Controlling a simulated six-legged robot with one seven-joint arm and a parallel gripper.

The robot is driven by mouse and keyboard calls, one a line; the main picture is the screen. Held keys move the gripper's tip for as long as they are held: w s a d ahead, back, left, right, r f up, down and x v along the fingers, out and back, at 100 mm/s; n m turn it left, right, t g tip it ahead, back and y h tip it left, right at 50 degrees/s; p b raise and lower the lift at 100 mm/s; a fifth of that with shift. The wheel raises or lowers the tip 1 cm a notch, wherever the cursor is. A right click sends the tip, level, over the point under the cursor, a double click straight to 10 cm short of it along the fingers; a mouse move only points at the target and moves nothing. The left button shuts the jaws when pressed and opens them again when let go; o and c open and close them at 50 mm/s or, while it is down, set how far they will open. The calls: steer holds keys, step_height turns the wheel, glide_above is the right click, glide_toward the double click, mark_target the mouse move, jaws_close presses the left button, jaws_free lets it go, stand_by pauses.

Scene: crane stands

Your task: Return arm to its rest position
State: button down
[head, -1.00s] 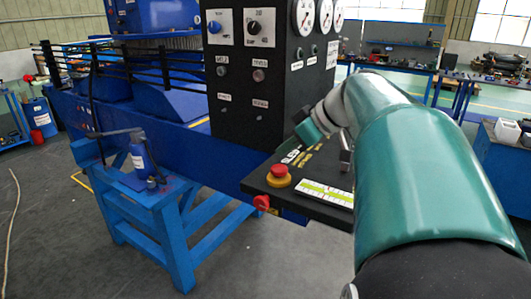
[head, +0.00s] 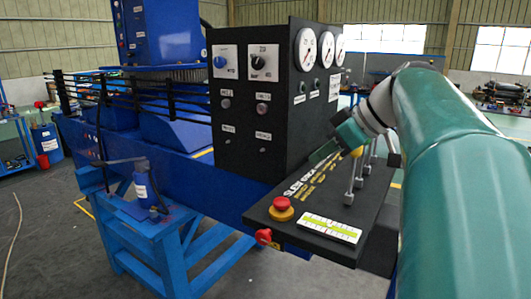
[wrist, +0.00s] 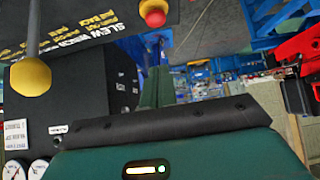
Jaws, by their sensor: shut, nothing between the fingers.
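My arm (head: 455,165), teal and white, reaches in from the right side of the head view. My gripper (head: 322,152) hangs above the sloping black lever panel (head: 290,225), pointing left and down. It is shut and empty. In the wrist view the closed dark green fingers of my gripper (wrist: 157,85) point up the picture. A lever with a yellow knob (head: 357,152) stands close by the gripper in the head view. The same yellow knob (wrist: 30,77) looms large at left in the wrist view, apart from the fingers.
A red emergency button (head: 282,203) and a level gauge (head: 330,228) sit on the panel's front. Metal levers (head: 352,185) stand under my arm. The black gauge box (head: 250,110) rises behind left. A blue stand (head: 165,240) is at left. Open floor lies in front.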

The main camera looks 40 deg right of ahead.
steer(key=w+a+f+m+g, duration=0.1)
steer(key=a+f, duration=0.4)
steer(key=a, duration=0.3)
steer(key=w+a+f+m+g, duration=0.1)
steer(key=a+f+g, duration=0.1)
steer(key=a+f, duration=0.5)
steer(key=s+a+f+m+h, duration=0.1)
steer(key=s+a+f, duration=0.2)
steer(key=a+f, duration=0.2)
steer(key=s+a+f+m+h, duration=0.1)
steer(key=s+a+f+h, duration=0.1)
steer(key=a+f, duration=0.4)
steer(key=shift+s+a+f, duration=0.25)
steer(key=shift+s+a, duration=0.15)
steer(key=shift+a, duration=0.65)
steer(key=shift+d, duration=0.15)
